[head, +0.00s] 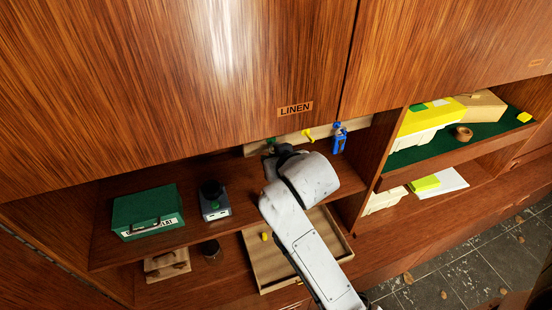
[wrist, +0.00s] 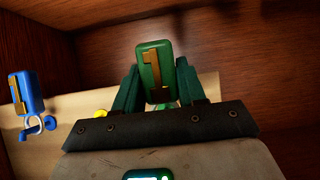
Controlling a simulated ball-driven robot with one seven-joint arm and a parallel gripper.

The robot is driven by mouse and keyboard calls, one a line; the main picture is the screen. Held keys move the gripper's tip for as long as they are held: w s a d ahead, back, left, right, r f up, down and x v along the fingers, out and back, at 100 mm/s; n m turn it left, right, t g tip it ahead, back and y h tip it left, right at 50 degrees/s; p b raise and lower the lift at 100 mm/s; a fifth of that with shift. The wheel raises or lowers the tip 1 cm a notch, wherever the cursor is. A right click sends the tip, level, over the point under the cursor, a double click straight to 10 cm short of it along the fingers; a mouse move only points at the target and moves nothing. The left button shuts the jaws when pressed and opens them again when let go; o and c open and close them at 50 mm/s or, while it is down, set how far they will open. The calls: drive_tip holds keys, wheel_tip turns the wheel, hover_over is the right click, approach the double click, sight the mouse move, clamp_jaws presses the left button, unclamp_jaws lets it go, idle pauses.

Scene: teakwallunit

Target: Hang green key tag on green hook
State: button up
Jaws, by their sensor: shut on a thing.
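The green key tag (wrist: 157,62), marked with a gold 1, stands upright between the green fingers of my gripper (wrist: 158,70) in the wrist view. My gripper is shut on it. The green hook (head: 270,141) is on the left part of the pale hook board (head: 322,132) in the head view. My arm's end is just in front of the board there and hides the tag in that view. A little green shows below the tag in the wrist view; I cannot tell whether it is its ring or the hook.
A yellow hook (head: 307,133) is bare. A blue tag (head: 340,142) hangs at the board's right. A green box (head: 147,212) and a dark-topped device (head: 213,200) stand on the shelf. Below is an open drawer (head: 262,270) with a small yellow thing (head: 265,236) in it.

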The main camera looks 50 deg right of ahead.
drive_tip(key=o, duration=1.1)
drive_tip(key=v, duration=1)
drive_tip(key=shift+s+a+r+p, duration=0.2)
drive_tip(key=shift+s+p, duration=0.1)
drive_tip(key=shift+p, duration=0.1)
drive_tip(key=s+a+f+n+g+y, duration=0.2)
drive_tip(key=s+a+f, duration=0.1)
drive_tip(key=f, duration=0.4)
drive_tip(key=s+a+f+n+g+y, duration=0.2)
drive_tip(key=s+a+f+g, duration=0.1)
drive_tip(key=s+f, duration=0.3)
drive_tip(key=s+a+f+n+g+y, duration=0.2)
drive_tip(key=s+f+g, duration=0.1)
drive_tip(key=f, duration=0.6)
drive_tip(key=shift+s+a+f, duration=0.15)
drive_tip(key=shift+s+a, duration=0.05)
drive_tip(key=shift+s, duration=0.25)
drive_tip(key=shift+s+a+f, duration=0.2)
drive_tip(key=shift+s, duration=0.25)
